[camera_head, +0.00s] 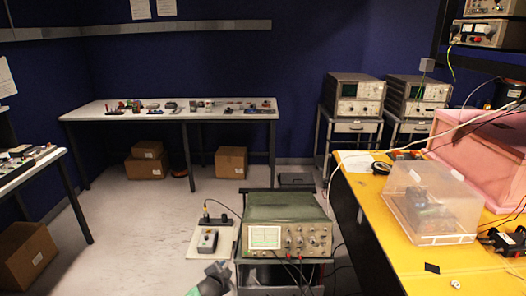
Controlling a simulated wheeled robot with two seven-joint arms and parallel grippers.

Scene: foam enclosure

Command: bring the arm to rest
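Neither of my grippers can be made out in the head view. A grey-green rounded piece shows at the bottom edge, left of the oscilloscope cart; it may be part of my arm, but I cannot tell. The pink foam enclosure (482,150) stands on the yellow table (372,192) at the right. A clear plastic box (432,200) sits in front of it with dark items inside.
A green oscilloscope (286,226) stands on a low cart in the centre foreground. A small grey box (208,240) lies on a white board left of it. A white table (165,114) with small parts stands at the back.

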